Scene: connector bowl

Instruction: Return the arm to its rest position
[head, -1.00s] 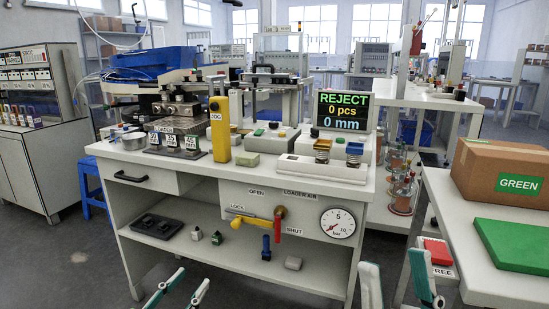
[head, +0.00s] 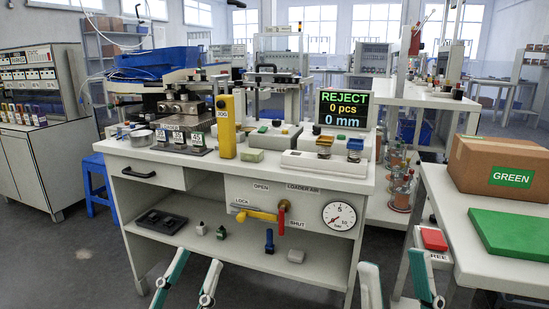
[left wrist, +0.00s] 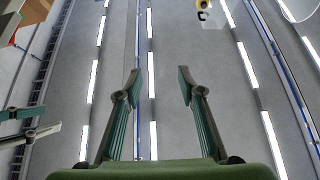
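My left gripper (head: 200,257) is at the bottom of the head view, in front of the workbench (head: 270,163) and below its top. Its fingers are apart with nothing between them. In the left wrist view the left gripper (left wrist: 159,78) also stands open and empty, pointing toward the ceiling lights. My right gripper (head: 393,259) is at the bottom right of the head view, near the bench's right front. Its fingers stand apart with no object between them. The lower parts of both grippers are cut off by the picture edge.
A side table with a cardboard box (head: 501,162) and a green panel (head: 512,234) stands right of my right gripper. A yellow-handled valve (head: 262,215) and a gauge (head: 339,216) are on the bench front. The floor (head: 85,265) at left is clear.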

